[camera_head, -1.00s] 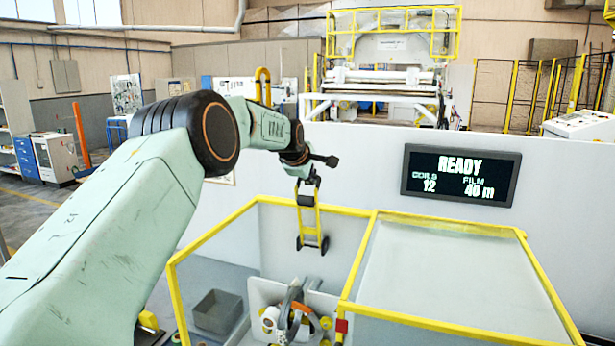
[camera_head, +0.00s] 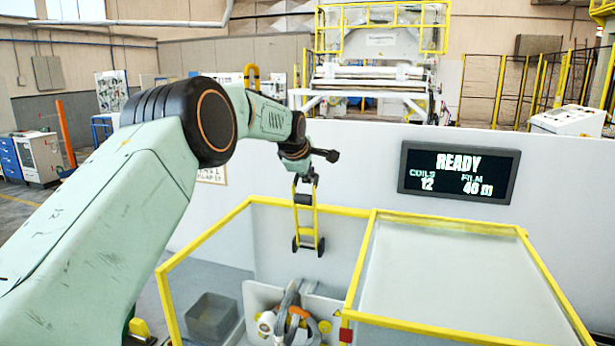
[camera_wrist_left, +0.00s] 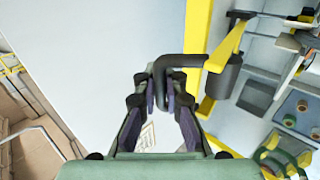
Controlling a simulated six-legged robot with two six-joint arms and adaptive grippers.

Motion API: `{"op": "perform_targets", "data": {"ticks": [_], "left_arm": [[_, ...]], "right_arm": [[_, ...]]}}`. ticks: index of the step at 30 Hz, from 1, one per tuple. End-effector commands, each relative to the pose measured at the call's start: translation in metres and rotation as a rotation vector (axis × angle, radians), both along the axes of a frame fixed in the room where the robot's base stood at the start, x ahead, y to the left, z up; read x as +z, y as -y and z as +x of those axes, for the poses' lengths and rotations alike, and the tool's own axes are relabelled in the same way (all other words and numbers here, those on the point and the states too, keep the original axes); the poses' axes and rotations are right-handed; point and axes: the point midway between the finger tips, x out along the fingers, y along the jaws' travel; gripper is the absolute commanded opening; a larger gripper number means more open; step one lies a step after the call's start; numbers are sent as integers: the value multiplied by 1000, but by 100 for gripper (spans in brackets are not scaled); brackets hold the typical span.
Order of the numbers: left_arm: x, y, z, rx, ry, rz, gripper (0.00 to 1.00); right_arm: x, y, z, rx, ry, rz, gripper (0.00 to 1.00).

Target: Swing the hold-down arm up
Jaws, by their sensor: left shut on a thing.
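The hold-down arm (camera_head: 315,218) is a yellow frame with dark rollers. In the head view it stands nearly upright above the wrapping station, below my left gripper (camera_head: 309,178). In the left wrist view the yellow arm (camera_wrist_left: 228,45) and a dark roller (camera_wrist_left: 222,78) lie to the right of the fingers. My left gripper (camera_wrist_left: 165,90) is shut on the dark bent handle (camera_wrist_left: 183,61) of the arm. The handle's end between the fingertips is partly hidden. The arm's pivot is not clear. My right gripper is not in view.
A yellow-edged guard with a clear panel (camera_head: 445,273) stands to the right of the hold-down arm. A grey bin (camera_head: 213,316) is low at left. A coil and rollers (camera_head: 294,322) sit in the station below. A display (camera_head: 459,173) on the white wall reads READY.

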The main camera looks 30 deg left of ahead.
Motion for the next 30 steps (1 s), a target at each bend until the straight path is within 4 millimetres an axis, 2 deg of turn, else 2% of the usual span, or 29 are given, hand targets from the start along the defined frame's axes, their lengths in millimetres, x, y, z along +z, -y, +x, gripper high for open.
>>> {"op": "perform_targets", "data": {"ticks": [2,3,11,23,30], "left_arm": [[7,-2,2,2,15,1,0],[7,-2,2,2,15,1,10],[4,-3,2,1,9,1,32],[5,-3,-1,1,4,0,32],[25,2,-20,0,6,-1,32]], "right_arm": [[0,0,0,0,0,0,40],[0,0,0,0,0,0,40],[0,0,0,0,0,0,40],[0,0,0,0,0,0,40],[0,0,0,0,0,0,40]]}}
